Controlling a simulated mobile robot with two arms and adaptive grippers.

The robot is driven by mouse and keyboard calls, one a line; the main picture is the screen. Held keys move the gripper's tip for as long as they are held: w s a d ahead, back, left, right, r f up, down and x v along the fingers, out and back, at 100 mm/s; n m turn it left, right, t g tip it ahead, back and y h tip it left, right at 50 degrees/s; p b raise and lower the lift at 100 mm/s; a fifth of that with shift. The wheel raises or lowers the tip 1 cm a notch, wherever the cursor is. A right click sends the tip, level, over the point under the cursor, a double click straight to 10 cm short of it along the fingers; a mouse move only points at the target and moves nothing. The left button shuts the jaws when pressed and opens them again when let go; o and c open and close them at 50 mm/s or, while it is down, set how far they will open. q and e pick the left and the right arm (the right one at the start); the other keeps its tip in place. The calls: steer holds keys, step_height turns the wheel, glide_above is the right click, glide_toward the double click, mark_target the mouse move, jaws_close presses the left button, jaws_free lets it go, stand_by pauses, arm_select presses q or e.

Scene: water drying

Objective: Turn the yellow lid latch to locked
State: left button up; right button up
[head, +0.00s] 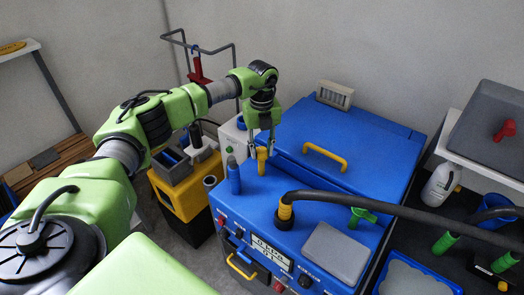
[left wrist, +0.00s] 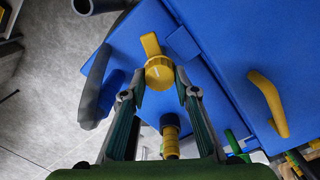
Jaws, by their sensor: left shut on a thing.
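The yellow lid latch (head: 261,161) stands at the left rear of the blue machine's top, beside the blue lid (head: 350,140). In the left wrist view the latch (left wrist: 151,45) shows a round knob with a flat arm pointing up, away from my gripper. My left gripper (head: 262,142) reaches down to it from above. In the left wrist view my left gripper's fingertips (left wrist: 159,80) close on both sides of the round knob. The lid is down, with a yellow handle (head: 325,157) on it. My right gripper is not in view.
A blue upright cylinder (head: 234,178) stands just left of the latch. A thick black hose (head: 400,210) rises from a yellow-collared port (head: 285,214) in front. A green valve handle (head: 362,215) and grey panel (head: 335,252) are to the right. A yellow cart (head: 185,190) stands left.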

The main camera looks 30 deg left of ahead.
arm_select(q)
steer(key=m+b, duration=0.1)
steer(key=m, duration=0.2)
steer(key=shift+m, duration=0.4)
steer(key=m+b, duration=0.1)
steer(key=m, duration=0.2)
steer(key=shift+a+m, duration=0.15)
steer(key=shift+m, duration=0.15)
steer(key=m+b, duration=0.1)
steer(key=m, duration=0.1)
steer(key=shift+m, duration=0.3)
steer(key=shift+a+m+b, duration=0.1)
steer(key=shift+m+b, duration=0.4)
steer(key=shift+m, duration=1.5)
steer(key=o, duration=1.1)
